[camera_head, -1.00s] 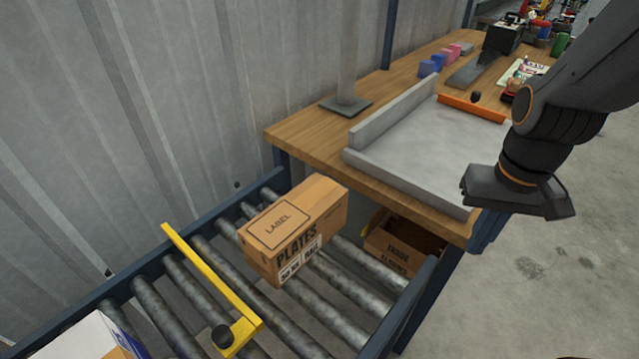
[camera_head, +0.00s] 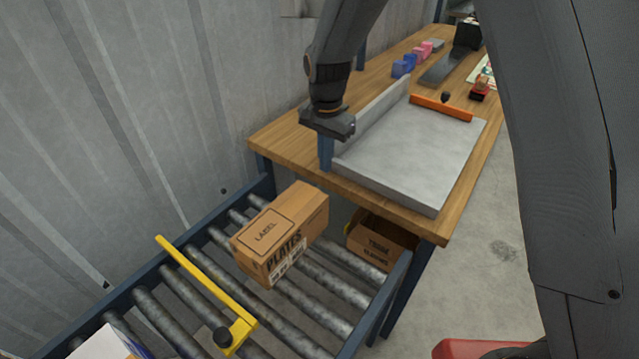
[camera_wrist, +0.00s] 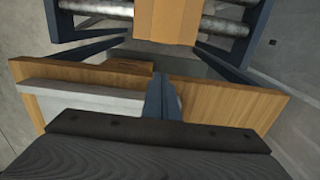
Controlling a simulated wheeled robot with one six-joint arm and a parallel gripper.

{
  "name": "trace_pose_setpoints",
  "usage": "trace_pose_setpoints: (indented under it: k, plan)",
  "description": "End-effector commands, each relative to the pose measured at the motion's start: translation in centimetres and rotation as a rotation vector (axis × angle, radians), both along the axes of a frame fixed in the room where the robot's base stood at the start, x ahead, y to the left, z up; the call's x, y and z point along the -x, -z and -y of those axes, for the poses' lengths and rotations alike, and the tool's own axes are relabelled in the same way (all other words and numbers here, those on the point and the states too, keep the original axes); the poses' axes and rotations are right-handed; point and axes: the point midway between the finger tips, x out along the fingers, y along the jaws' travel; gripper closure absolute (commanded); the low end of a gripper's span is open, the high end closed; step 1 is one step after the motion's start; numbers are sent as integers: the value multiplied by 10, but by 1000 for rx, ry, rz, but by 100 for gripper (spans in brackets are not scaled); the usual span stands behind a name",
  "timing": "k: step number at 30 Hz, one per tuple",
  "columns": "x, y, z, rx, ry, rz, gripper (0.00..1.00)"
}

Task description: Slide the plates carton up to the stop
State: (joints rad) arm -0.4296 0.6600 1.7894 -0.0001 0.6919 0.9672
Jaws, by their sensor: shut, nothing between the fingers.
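The plates carton (camera_head: 268,234), brown with a label outline on top, sits on the conveyor rollers at the bench end. It also shows at the top of the wrist view (camera_wrist: 167,18). A yellow bar with a black knob (camera_head: 200,278), which looks like the stop, crosses the rollers to the carton's lower left, with a gap between them. My gripper (camera_head: 325,153) is above the bench's near edge, beyond the carton and apart from it. Its blue fingers (camera_wrist: 161,98) are shut and empty, pointing towards the carton in the wrist view.
The wooden bench (camera_head: 285,135) holds a grey tray (camera_head: 410,150) with a raised side beside my gripper. An open carton (camera_head: 380,243) sits below the bench. A white box (camera_head: 105,345) is beyond the yellow bar. Blue rails (camera_head: 375,305) edge the conveyor; a corrugated wall stands at left.

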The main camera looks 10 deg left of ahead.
Motion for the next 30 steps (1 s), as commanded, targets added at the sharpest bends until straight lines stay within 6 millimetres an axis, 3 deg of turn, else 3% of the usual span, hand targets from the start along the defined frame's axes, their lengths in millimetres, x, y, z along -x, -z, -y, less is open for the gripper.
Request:
trace_pose_setpoints:
  k: [18, 24, 30]
  plan:
    - [2, 98, 1, 2, 1, -3, 100]
    - [25, 95, -14, 0, -2, -1, 100]
    - [34, 97, -19, 0, 0, -1, 100]
